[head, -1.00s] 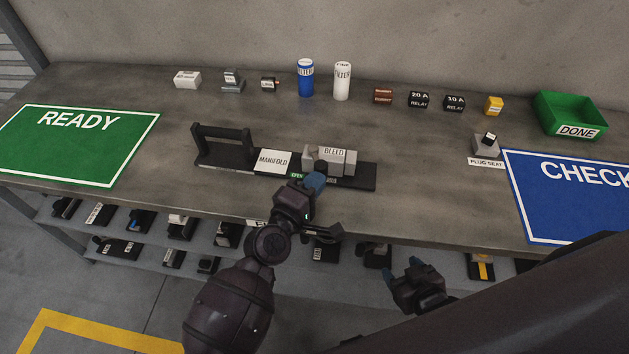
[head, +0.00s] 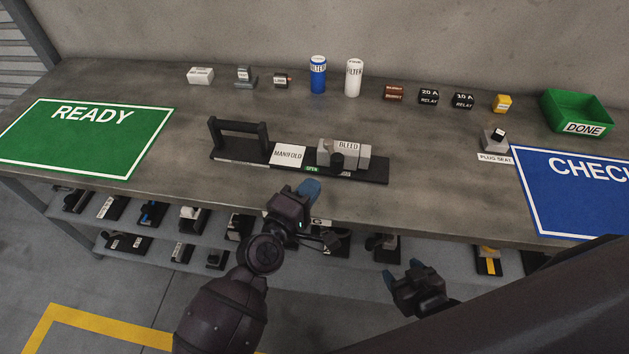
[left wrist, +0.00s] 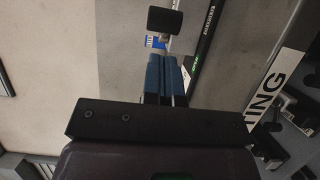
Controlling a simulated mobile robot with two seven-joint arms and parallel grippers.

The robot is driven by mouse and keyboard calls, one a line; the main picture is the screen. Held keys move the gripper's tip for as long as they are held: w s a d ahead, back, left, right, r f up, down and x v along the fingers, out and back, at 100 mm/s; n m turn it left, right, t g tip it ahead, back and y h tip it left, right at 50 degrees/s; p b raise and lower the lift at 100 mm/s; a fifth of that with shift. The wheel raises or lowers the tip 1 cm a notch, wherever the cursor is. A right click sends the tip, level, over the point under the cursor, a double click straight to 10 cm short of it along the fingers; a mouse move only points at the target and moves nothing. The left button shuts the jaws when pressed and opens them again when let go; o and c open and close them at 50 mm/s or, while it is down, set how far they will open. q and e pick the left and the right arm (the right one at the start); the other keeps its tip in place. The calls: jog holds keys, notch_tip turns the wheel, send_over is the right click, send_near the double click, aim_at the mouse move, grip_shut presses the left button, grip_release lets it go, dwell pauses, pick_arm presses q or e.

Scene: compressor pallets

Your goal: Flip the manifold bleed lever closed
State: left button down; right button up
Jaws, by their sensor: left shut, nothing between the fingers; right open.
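The manifold (head: 288,155) is a black base on the bench with a black handle frame at its left end and a white MANIFOLD label. The grey BLEED block (head: 350,151) sits on its right part. In the left wrist view a dark block-like end (left wrist: 165,20), probably the lever, lies beyond the fingertips. My left gripper (head: 309,190) is shut and empty, in front of the manifold and apart from it. My right gripper (head: 405,275) is open, before the bench edge.
Filters, relays and small parts line the back of the bench. A green READY mat (head: 88,135) lies left, a blue CHECK mat (head: 585,195) right. A green DONE bin (head: 577,112) and the plug seat (head: 494,141) stand right. A lower shelf holds several parts.

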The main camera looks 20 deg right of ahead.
pick_arm(q)
jog(key=s+a, duration=0.4)
jog(key=s, duration=0.2)
jog(key=shift+s, duration=0.35)
jog(key=shift+a, duration=0.1)
